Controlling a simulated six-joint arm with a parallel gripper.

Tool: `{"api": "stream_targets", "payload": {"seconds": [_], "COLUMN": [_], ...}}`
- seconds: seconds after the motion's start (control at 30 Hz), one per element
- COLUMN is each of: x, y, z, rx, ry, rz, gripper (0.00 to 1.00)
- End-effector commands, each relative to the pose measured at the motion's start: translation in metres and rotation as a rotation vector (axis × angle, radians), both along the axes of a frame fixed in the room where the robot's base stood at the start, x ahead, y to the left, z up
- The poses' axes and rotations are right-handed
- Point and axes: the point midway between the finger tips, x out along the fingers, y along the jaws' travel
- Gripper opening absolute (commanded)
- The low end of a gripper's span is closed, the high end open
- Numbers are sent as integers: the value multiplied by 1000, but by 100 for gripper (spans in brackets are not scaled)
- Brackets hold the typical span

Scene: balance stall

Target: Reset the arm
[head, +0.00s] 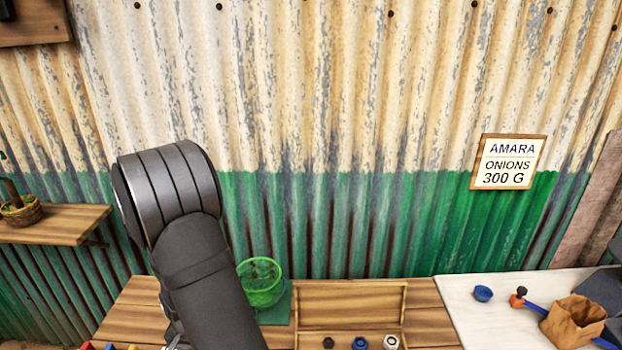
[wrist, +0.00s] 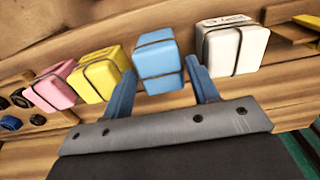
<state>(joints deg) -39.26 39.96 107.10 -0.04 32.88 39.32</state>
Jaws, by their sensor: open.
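My gripper (wrist: 162,69) shows in the wrist view as two blue fingers, open. A blue strapped block (wrist: 157,52) appears between and beyond the fingertips; I cannot tell whether it stands between them or past them, and no finger is seen closed on it. A white strapped block (wrist: 238,46) is to its right. A yellow block (wrist: 95,76) and a pink block (wrist: 52,90) are to its left. In the head view my dark arm rises at left centre, and the gripper end is hidden.
A green bowl (head: 260,283) stands on a green mat. Beside it is a wooden tray (head: 350,296) with small dark, blue and white pieces. A sign (head: 508,162) reads "AMARA ONIONS 300 G".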

Motion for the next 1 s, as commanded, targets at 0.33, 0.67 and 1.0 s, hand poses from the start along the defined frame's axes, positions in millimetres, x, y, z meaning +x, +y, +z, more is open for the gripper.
{"api": "stream_targets", "payload": {"seconds": [0.33, 0.67, 1.0], "x": [1, -1, -1], "y": [1, -1, -1], "z": [58, 47, -8], "rx": [3, -3, -3], "ry": [-4, 4, 3], "rz": [0, 0, 0], "gripper": [54, 54, 54]}}
